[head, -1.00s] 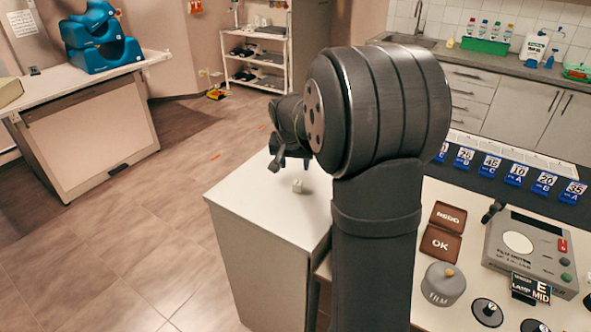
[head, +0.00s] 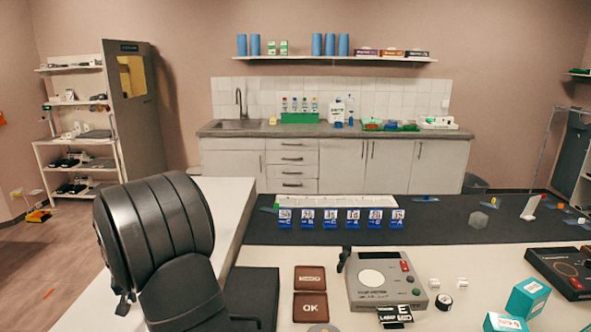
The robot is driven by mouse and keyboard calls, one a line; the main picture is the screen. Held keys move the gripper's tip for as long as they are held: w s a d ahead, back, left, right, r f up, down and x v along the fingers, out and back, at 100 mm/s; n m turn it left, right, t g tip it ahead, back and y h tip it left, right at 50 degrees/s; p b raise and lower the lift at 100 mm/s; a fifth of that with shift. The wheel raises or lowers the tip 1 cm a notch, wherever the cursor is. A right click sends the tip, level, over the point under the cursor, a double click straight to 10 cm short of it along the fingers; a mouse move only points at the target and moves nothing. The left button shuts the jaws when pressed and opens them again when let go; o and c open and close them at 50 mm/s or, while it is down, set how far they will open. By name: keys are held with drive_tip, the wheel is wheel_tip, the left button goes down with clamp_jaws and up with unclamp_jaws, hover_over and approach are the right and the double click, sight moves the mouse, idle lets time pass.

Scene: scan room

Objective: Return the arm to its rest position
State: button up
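My dark grey arm (head: 165,240) stands at the lower left in the head view, its big rounded joint toward the camera. A small dark part low at the left edge of this joint looks like a bit of my gripper (head: 122,306). The rest of the gripper is hidden behind the arm, so its fingers and anything between them do not show.
A white side table (head: 217,200) lies behind my arm. The worktable to its right holds a grey device (head: 384,284), brown REDO (head: 309,279) and OK (head: 310,307) plates, several blue numbered markers (head: 330,218) and teal boxes (head: 527,298). A sink counter (head: 330,131) runs along the back wall.

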drive_tip(key=x, duration=0.3)
drive_tip(key=shift+f, duration=0.15)
drive_tip(key=shift+w, duration=0.2)
drive_tip(key=shift+r, duration=1.55)
drive_tip(key=shift+s, duration=0.1)
